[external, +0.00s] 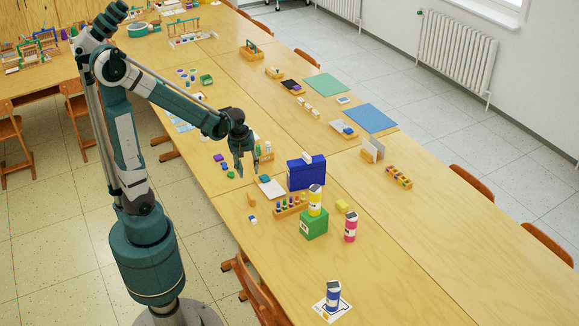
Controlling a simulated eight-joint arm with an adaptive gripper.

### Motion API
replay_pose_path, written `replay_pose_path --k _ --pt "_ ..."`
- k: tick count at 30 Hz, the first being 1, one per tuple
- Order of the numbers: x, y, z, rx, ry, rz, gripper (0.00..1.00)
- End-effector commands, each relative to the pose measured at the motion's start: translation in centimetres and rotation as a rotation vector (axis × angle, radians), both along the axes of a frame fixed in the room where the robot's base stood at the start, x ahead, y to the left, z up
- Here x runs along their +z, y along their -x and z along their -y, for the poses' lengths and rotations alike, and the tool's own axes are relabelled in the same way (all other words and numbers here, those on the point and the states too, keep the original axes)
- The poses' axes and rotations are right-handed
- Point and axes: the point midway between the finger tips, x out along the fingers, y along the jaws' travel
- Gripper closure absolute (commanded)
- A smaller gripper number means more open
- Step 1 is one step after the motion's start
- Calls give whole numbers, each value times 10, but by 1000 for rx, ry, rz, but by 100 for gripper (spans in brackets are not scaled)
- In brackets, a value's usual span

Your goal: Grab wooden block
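My gripper (243,168) hangs over the long wooden table, pointing down, at the left of the blue box. It is small in this view, and I cannot tell how far its fingers are apart. No held object can be made out. A small tan piece (252,200), possibly the wooden block, is on the table in front of and below my gripper, apart from it. A wooden holder with several coloured pegs (291,207) is to its right.
A blue box (306,173), a green box (314,223) with a yellow bottle (315,200) on it, and a pink bottle (351,227) stand to the right. A blue bottle (333,295) stands nearer the camera. Small coloured pieces (221,158) lie left of my gripper. The front right tabletop is clear.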

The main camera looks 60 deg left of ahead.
Motion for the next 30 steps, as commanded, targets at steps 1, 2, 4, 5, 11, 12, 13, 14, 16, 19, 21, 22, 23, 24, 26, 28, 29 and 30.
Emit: replay_pose_path --k 1,2,4,5,11,12,13,14,16,19,21,22,23,24,26,28,29,30 --pt "-13 -4 -3 26 5 -12 65" --pt "-19 -4 -4 44 8 -19 65" --pt "-32 -7 -7 82 15 -35 65" --pt "-38 -8 -8 99 18 -43 65" --pt "-77 -14 -18 211 34 -89 65" --pt "-85 -14 -19 233 36 -98 65" --pt "-90 -15 -21 248 38 -105 65" --pt "-95 -15 -22 263 40 -111 65" --pt "-106 -16 -24 293 43 -123 65" --pt "-116 -17 -26 324 46 -137 65" --pt "-121 -17 -27 339 47 -142 65" --pt "-122 -17 -27 343 48 -145 65" --pt "-123 -17 -28 347 48 -147 65" --pt "-124 -17 -28 350 48 -148 65" --pt "-125 -16 -28 353 49 -149 65" --pt "-125 -17 -28 354 49 -150 65" --pt "-124 -16 -28 353 49 -150 65" --pt "-124 -16 -28 353 49 -150 65"
